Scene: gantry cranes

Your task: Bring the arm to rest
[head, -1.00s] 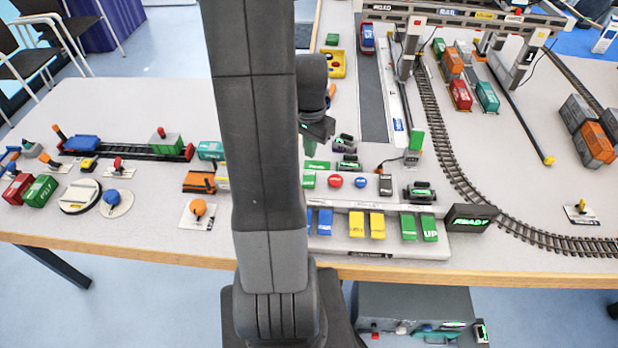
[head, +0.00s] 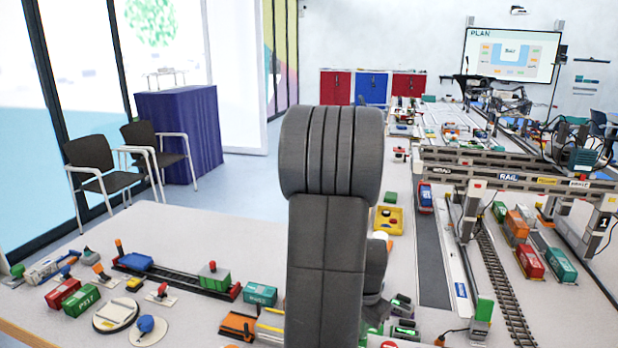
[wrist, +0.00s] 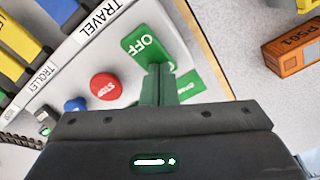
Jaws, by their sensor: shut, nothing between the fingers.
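My arm (head: 328,250) stands upright in the middle of the head view, with its rounded dark joint at the top. My gripper (wrist: 157,70) shows in the wrist view as two green-tinted fingers pressed together, with nothing held. Its fingertips appear over or near the green OFF button (wrist: 146,44) on the control panel. I cannot tell whether they touch it. The red STOP button (wrist: 106,87) lies just left of the fingers. In the head view my arm hides most of the gripper area.
The white panel also carries a blue button (wrist: 76,104) and labels. An orange container (wrist: 290,52) lies on the table to the right in the wrist view. In the head view, track with containers (head: 214,278) is left of my arm and a gantry crane (head: 520,168) right.

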